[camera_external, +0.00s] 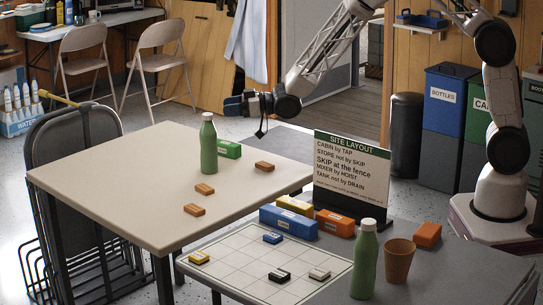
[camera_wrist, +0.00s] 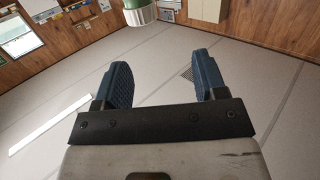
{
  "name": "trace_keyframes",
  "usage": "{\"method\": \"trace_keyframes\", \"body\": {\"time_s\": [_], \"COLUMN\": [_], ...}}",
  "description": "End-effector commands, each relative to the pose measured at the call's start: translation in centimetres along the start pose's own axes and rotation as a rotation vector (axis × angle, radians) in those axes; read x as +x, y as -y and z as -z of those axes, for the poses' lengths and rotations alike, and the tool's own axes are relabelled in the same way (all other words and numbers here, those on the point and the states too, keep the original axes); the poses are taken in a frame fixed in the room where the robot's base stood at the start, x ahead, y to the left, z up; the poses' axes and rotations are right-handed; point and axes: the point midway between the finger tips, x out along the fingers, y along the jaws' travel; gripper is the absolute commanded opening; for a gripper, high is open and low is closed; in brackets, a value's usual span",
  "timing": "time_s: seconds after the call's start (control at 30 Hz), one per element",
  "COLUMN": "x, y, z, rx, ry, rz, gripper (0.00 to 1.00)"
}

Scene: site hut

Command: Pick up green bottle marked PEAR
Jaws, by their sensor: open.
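Two green bottles with pale caps stand upright in the external view. One bottle (camera_external: 208,147) is on the beige table, near its far edge. The other bottle (camera_external: 365,262) is on the grey table in front, beside a brown cup. I cannot read PEAR on either. My gripper (camera_external: 234,105) is in the air just right of the far bottle's cap, apart from it. In the wrist view my gripper (camera_wrist: 165,76) has its two blue fingers spread with nothing between them. A green and white object (camera_wrist: 140,13) is cut off at the top there; I cannot tell what it is.
A green block (camera_external: 228,149) lies beside the far bottle, with orange blocks (camera_external: 264,167) nearby. A sign (camera_external: 350,172), several coloured blocks, a gridded board (camera_external: 235,263) and the brown cup (camera_external: 397,260) stand on the grey table. The beige table's left part is clear.

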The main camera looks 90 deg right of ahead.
Motion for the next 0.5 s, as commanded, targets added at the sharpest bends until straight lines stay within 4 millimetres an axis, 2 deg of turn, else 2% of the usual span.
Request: {"method": "trace_keyframes", "body": {"time_s": [0.1,0.2,0.5], "x": [0.9,1.3,1.6], "y": [-1.2,-1.7,-2.1], "z": [-1.9,-2.7,-3.3], "rx": [0.008,0.012,0.015], "ry": [-0.045,-0.073,-0.095], "rz": [0.015,0.026,0.034], "gripper": [0.65,0.65,0.65]}}
